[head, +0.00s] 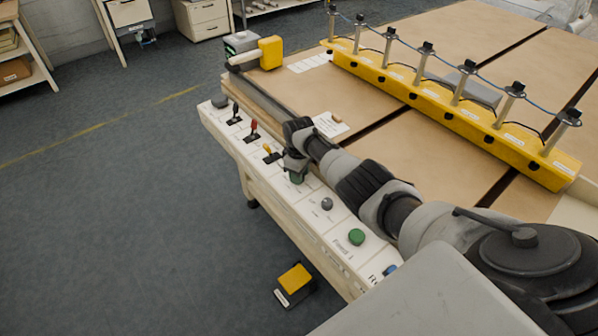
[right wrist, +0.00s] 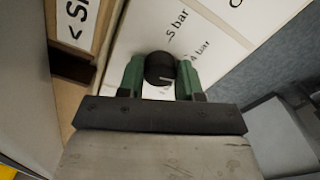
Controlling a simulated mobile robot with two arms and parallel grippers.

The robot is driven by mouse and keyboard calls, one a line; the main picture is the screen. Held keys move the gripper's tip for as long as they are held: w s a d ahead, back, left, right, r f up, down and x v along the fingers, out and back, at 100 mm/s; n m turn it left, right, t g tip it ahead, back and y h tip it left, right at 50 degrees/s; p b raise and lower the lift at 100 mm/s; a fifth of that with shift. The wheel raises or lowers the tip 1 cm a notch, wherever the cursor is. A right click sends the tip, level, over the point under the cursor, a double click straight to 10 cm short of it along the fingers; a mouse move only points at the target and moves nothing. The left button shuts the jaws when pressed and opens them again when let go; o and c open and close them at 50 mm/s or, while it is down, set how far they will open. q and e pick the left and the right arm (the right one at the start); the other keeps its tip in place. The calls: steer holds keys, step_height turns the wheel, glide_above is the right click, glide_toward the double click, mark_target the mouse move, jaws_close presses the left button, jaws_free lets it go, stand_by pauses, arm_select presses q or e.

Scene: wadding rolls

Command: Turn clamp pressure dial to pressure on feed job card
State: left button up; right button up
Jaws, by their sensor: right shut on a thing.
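The clamp pressure dial (right wrist: 160,66) is a round black knob with a short white mark, on a white panel with printed labels; "5 bar" and "4 bar" are readable beside it in the right wrist view. My right gripper (right wrist: 160,74) has its green fingers shut on the dial, one on each side. In the head view my right gripper (head: 297,174) is down at the control panel (head: 314,212) and hides the dial. My left gripper is out of view.
Along the panel are several levers, a grey knob (head: 326,203), a green button (head: 356,236) and a blue button (head: 390,268). A yellow beam (head: 430,103) with posts crosses the table. A yellow pedal (head: 295,279) stands on the floor. Floor at left is clear.

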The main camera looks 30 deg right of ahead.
steer(key=m+p, duration=0.1)
steer(key=m, duration=0.5)
steer(key=shift+r, duration=0.15)
steer(key=m, duration=0.6)
steer(key=shift+w+p, duration=0.1)
steer(key=shift+p, duration=0.2)
steer(key=shift+m, duration=0.4)
steer(key=o, duration=0.9)
